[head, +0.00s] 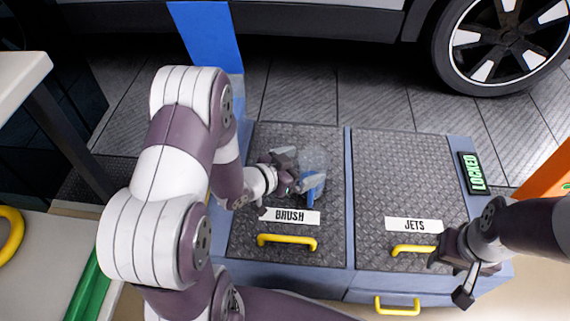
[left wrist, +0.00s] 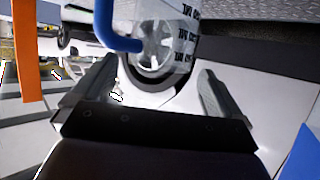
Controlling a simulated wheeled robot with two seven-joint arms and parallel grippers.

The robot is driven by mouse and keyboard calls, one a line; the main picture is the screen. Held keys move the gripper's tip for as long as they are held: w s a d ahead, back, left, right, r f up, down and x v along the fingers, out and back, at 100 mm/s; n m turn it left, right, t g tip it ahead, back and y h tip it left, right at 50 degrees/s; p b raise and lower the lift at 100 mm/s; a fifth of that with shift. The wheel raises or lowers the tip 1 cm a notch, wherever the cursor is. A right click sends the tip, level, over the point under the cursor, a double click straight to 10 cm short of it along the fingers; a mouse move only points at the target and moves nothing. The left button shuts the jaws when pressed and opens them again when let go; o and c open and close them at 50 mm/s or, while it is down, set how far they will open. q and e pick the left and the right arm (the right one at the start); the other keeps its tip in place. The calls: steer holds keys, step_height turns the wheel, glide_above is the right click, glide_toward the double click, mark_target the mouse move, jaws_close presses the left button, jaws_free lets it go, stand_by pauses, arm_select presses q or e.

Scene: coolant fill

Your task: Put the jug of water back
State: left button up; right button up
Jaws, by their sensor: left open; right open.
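The clear jug (head: 315,160) with a blue handle (head: 311,187) appears to stand on the lid marked BRUSH (head: 255,180). My left gripper (head: 288,173) is open beside the jug, close to its handle. In the left wrist view, the jug's clear, marked wall (left wrist: 185,35) and blue handle (left wrist: 104,25) show at the top, beyond the spread fingers (left wrist: 160,78). My right gripper (head: 451,280) is open and empty by the yellow handle (head: 414,250) of the JETS lid.
The JETS lid (head: 395,180) is shut and clear on top. A green LOCKED sign (head: 473,173) sits at its right edge. A blue post (head: 208,40) and a car wheel (head: 505,45) stand behind. A pale bench (head: 45,250) is at left, and something orange (head: 550,175) at right.

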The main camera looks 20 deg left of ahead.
arm_select(q)
steer(key=s+a+r+n+g+y+p, duration=0.25)
steer(key=s+a+r+g+y, duration=0.2)
steer(key=a, duration=0.25)
steer(key=s+d+r+n+g+y, duration=0.1)
steer(key=s+d+r+g, duration=0.1)
steer(key=s, duration=0.3)
steer(key=s+d+r+n+g, duration=0.2)
steer(key=s+d+g, duration=0.1)
steer(key=s, duration=0.3)
steer(key=shift+r+g+y, duration=0.3)
steer(key=shift+g+y, duration=0.05)
steer(key=shift+g, duration=0.1)
